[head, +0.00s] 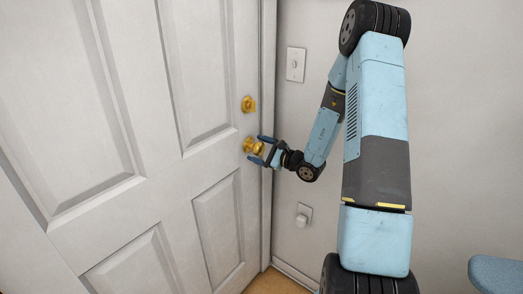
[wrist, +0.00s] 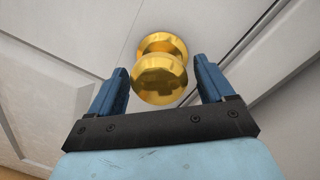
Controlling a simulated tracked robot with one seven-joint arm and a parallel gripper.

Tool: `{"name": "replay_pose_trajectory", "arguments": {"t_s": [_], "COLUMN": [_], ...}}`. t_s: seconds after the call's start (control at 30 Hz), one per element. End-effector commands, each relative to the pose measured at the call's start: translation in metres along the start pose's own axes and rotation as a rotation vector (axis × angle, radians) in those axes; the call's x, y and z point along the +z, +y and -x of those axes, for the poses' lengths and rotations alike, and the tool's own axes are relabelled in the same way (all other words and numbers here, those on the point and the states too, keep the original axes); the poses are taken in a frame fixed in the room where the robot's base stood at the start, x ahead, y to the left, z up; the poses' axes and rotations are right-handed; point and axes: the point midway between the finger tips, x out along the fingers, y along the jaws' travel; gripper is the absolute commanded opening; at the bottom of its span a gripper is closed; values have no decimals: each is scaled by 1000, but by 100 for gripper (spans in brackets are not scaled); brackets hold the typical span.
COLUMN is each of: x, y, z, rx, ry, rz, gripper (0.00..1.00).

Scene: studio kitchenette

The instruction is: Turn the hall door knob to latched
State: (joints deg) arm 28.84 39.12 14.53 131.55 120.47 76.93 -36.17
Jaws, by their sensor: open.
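The hall door (head: 160,140) is white and panelled, and it looks closed against its frame. Its round brass knob (head: 252,146) sits near the right edge of the door. A smaller brass lock piece (head: 248,104) is above it. My gripper (head: 264,150) is open at the knob, with one finger above and one below in the head view. In the wrist view the knob (wrist: 160,78) lies between the two blue fingers (wrist: 161,88), with a visible gap on each side. Whether the latch is engaged cannot be told.
A light switch (head: 295,65) is on the grey wall right of the door frame. A white plug-in outlet (head: 303,215) is lower down. A blue seat edge (head: 497,272) shows at bottom right. My arm fills the space in front of the wall.

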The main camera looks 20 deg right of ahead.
Motion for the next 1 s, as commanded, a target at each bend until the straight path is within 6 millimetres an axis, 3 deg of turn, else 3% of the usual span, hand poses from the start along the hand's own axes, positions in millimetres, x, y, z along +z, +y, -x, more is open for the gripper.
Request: {"name": "replay_pose_trajectory", "arguments": {"t_s": [0.17, 0.67, 1.0], "x": [0, 0, -3], "y": [0, 0, -3], "z": [0, 1, 3], "rx": [0, -1, -9], "ry": [0, 0, 2], "rz": [0, 0, -51], "gripper": [79, 32, 30]}}
